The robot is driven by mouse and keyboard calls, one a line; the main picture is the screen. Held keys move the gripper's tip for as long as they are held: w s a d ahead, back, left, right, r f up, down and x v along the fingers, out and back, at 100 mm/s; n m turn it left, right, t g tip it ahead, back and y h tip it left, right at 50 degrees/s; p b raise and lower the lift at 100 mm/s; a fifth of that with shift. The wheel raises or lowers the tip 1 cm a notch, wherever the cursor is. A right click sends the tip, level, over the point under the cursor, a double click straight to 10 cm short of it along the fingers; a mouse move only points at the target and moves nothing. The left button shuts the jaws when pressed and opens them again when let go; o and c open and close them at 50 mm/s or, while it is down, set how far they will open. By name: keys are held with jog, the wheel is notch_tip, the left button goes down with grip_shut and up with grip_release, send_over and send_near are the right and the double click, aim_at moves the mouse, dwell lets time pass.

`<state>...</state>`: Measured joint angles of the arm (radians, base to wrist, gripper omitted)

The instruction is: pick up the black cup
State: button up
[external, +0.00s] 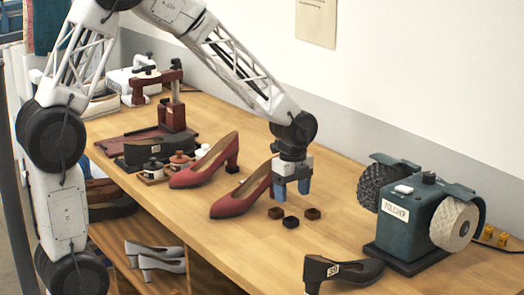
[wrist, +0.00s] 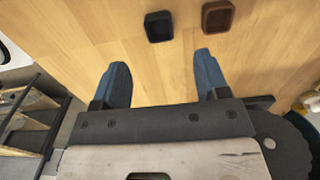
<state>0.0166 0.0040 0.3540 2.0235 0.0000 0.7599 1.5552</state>
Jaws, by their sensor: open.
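The black cup (external: 290,222) is a small, low, dark piece on the wooden table, between two brown ones. In the wrist view the black cup (wrist: 158,26) lies at the top, beyond the gap between my fingertips. My gripper (external: 291,190) points down with blue fingers, close to the cup in the external view. The wrist view shows both fingers of my gripper (wrist: 162,65) spread apart with only bare wood between them. The fingers do not touch the cup in the wrist view.
A brown cup (external: 312,213) sits right of the black one, also in the wrist view (wrist: 217,16); another brown one (external: 276,212) sits left. Red heeled shoes (external: 240,196) stand left, a black shoe (external: 343,271) in front, a green polishing machine (external: 408,220) right.

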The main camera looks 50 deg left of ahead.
aim_at(291, 216)
jog(key=shift+f, duration=1.3)
jog(key=shift+f, duration=2.55)
jog(key=c, duration=1)
jog(key=shift+r, duration=0.1)
jog(key=shift+r, duration=1.4)
jog(key=shift+s+r, duration=0.3)
jog(key=s, duration=0.5)
jog(key=s+r, duration=0.1)
jog(key=s, duration=0.9)
jog(key=shift+s+a+r, duration=0.1)
jog(key=shift+s+r, duration=0.1)
jog(key=shift+s, duration=0.05)
